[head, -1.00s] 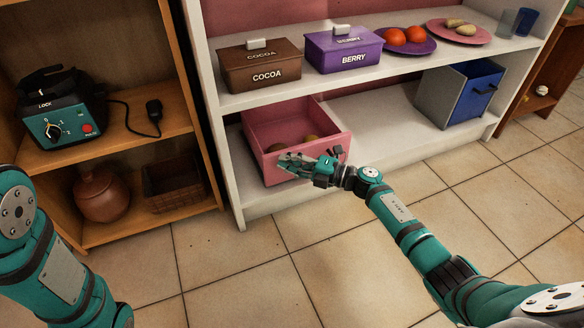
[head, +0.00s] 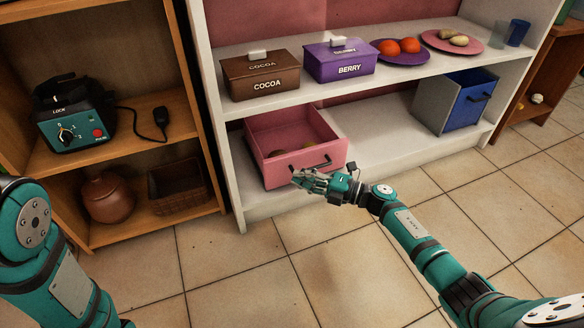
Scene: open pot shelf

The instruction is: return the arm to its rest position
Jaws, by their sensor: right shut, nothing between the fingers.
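My right gripper (head: 303,177) is shut and empty. It hangs in front of the lower front of the pink drawer bin (head: 280,166), near the bin's dark handle (head: 310,165), and appears apart from it. My right arm reaches in from the lower right. My left arm (head: 45,250) shows at the left edge, but its gripper is outside the picture. The pink bin is open at the top on the lower shelf, with roundish yellow-brown items partly visible inside.
The white shelf (head: 375,150) carries a brown COCOA box (head: 262,82), a purple BERRY box (head: 340,68), a purple plate of tomatoes (head: 400,57) and a pink plate (head: 440,48). A blue-grey bin (head: 462,105) stands lower right. Wooden shelving stands left. The tiled floor (head: 240,270) is clear.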

